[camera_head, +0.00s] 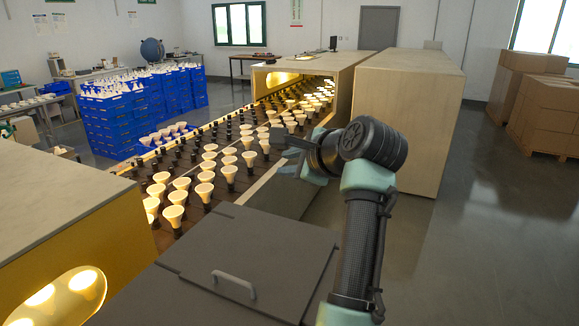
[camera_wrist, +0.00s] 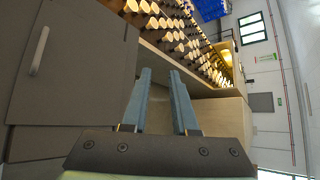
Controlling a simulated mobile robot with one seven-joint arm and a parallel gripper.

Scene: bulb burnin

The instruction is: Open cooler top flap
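The cooler's top flap (camera_head: 270,250) is a flat dark grey panel at the bottom middle of the head view. It lies flat and looks closed. A pale bar handle (camera_head: 234,284) is fixed near its front edge. In the wrist view the flap (camera_wrist: 75,70) fills the left side, with its handle (camera_wrist: 39,50) near the left edge. My gripper (camera_head: 275,140) is above and beyond the flap, beside the bulb conveyor, and touches neither flap nor handle. In the wrist view my gripper's (camera_wrist: 160,72) two fingers are apart with nothing between them.
A conveyor (camera_head: 262,187) with many lit bulbs runs behind the flap into a wooden tunnel (camera_head: 342,66). A metal housing (camera_head: 60,205) stands at left. Blue crates (camera_head: 112,125) are stacked behind the conveyor.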

